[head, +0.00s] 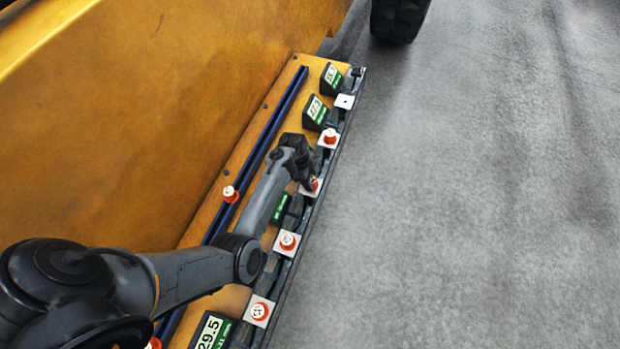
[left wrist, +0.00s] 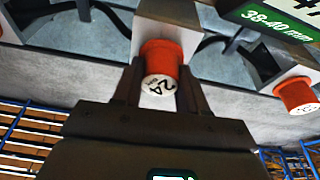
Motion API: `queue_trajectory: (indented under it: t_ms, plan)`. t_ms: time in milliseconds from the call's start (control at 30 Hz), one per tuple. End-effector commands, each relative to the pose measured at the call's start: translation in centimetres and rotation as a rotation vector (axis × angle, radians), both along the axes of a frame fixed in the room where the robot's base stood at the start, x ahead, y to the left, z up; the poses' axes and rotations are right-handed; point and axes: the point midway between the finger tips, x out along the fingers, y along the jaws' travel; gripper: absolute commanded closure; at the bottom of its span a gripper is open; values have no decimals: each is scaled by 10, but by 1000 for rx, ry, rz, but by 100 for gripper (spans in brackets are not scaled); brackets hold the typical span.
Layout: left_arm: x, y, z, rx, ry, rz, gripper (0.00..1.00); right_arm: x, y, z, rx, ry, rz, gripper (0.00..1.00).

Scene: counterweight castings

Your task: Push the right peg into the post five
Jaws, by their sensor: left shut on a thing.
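My left gripper (head: 308,183) is over the middle white post plate (head: 317,183) of the row along the ledge. In the left wrist view its fingers are shut on both sides of a red-orange peg (left wrist: 160,58) with a white end marked 24. That peg stands at a white square plate (left wrist: 165,24); how deep it sits cannot be told. Other plates hold red pegs: one beyond (head: 329,138), two nearer, (head: 288,242) and (head: 258,311). A loose red peg (head: 230,194) stands by the blue rail. My right gripper is not in view.
Dark sign blocks with green bands, such as one reading 29.5 (head: 211,332), stand beside the posts. The blue rail (head: 255,158) runs along the yellow board. A yellow wall (head: 160,110) rises at left. Grey floor (head: 470,200) at right is clear.

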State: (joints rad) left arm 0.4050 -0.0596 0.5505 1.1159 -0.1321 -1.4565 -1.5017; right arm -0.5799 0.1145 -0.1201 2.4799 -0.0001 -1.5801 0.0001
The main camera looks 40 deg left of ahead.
Motion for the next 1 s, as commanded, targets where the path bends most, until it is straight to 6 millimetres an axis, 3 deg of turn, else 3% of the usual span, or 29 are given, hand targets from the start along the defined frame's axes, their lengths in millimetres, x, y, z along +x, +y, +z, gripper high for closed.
queue_trajectory:
  t_ms: [267,300,500,833,1000]
  plan:
    - [0,0,-7,0,0,0,89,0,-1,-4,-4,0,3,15]
    - [0,0,-7,0,0,-1,57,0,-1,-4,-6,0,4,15]
    - [0,0,-7,0,0,-1,28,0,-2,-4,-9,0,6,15]
    - [0,0,-5,0,0,-1,28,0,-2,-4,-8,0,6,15]
    - [-1,4,9,0,-3,0,28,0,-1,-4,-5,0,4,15]
